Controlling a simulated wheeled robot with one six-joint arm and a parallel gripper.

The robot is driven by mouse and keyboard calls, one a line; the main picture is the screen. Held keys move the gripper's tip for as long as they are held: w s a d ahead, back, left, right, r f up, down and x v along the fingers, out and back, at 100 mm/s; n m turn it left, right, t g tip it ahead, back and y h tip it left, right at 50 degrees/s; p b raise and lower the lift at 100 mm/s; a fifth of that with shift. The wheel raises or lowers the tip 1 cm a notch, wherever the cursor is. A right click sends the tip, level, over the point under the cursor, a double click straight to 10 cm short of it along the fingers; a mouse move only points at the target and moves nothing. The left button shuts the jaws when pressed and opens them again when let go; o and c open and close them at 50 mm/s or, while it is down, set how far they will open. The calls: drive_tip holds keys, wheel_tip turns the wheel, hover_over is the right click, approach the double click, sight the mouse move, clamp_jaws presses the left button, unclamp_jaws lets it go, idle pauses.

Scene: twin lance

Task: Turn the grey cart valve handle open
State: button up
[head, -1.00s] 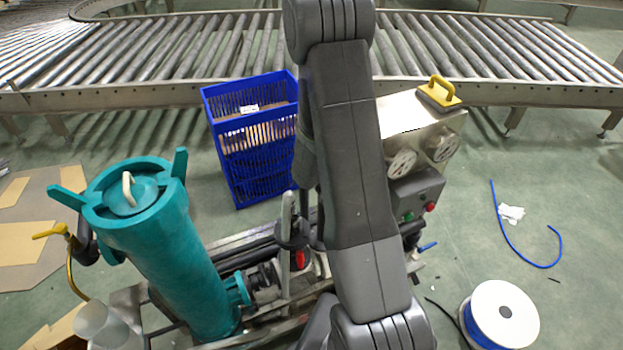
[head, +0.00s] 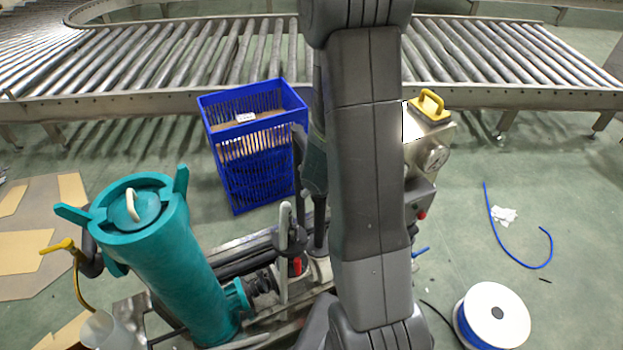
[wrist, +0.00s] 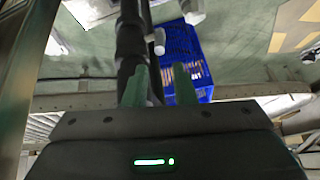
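The cart (head: 250,322) stands low in front of me, with a teal upright cylinder (head: 180,265) at its left. An upright light grey lever (head: 283,252) rises beside dark pipework in the cart's middle; it looks like the valve handle, but I cannot confirm this. My arm hides the area right of it. In the wrist view my gripper (wrist: 162,82) has two green fingers standing apart, with nothing clearly held between them. A dark pipe (wrist: 130,42) and a pale stub (wrist: 159,40) show just beyond the left finger. Contact cannot be told.
A blue crate (head: 251,132) stands behind the cart, also in the wrist view (wrist: 182,50). A roller conveyor (head: 215,60) crosses the back. A metal box with a yellow handle (head: 432,103) is partly behind my arm. A cable spool (head: 493,315) and blue hose (head: 520,263) lie right.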

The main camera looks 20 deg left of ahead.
drive_tip(key=shift+p+v, duration=0.3)
drive_tip(key=shift+v, duration=0.7)
